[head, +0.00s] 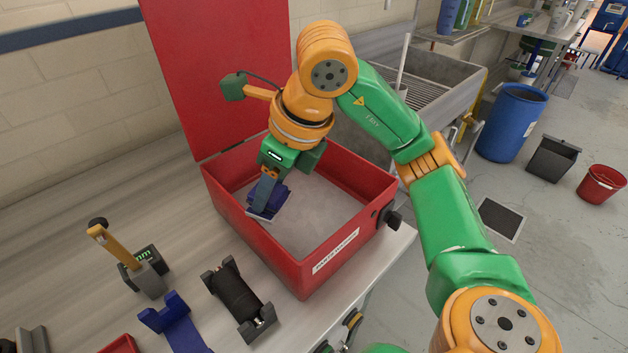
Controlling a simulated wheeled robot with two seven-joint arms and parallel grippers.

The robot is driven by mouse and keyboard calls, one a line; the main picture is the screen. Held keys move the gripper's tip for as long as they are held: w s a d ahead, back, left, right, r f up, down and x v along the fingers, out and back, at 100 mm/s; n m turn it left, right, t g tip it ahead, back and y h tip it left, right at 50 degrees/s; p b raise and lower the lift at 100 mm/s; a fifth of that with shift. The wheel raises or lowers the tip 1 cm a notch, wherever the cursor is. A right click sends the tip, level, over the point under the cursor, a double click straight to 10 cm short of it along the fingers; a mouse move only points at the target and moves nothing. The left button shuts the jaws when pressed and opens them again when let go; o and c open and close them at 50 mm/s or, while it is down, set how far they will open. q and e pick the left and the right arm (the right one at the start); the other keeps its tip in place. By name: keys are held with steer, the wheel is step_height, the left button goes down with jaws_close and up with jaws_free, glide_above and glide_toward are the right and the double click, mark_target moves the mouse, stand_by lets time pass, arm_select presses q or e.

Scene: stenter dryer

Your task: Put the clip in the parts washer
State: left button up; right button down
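The parts washer (335,263) is a red, labelled box on the bench, with its red lid (215,75) standing open behind it. My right gripper (264,203) reaches down inside the box, near its left wall. It appears shut on the clip (280,203), a small dark blue piece with a pale grey edge low at the fingertips. The fingers hide part of the clip, and I cannot tell whether it touches the washer floor. My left gripper is not in view.
A black roller in a grey stand (240,297), a blue holder (178,325) and a grey block with a yellow handle (148,278) stand on the bench before the washer. A metal sink (430,75) is behind. A blue barrel (510,122) stands on the floor at right.

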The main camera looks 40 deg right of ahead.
steer(key=w+d+f, duration=0.1)
steer(key=d+f, duration=0.1)
steer(key=w+d+f, duration=0.2)
steer(key=d+f, duration=0.1)
steer(key=w+d+f, duration=0.1)
steer(key=d+f, duration=0.1)
steer(key=d, duration=0.1)
steer(key=shift+w+d+f, duration=0.1)
steer(key=shift+w+f, duration=0.15)
steer(key=shift+w, duration=0.1)
steer(key=f, duration=0.4)
steer(key=shift+w+d+p, duration=0.2)
steer(key=shift+p, duration=0.1)
jaws_free()
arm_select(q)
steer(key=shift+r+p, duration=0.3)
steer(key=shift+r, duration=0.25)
arm_select(e)
steer(key=v, duration=1.2)
steer(key=shift+r, duration=0.1)
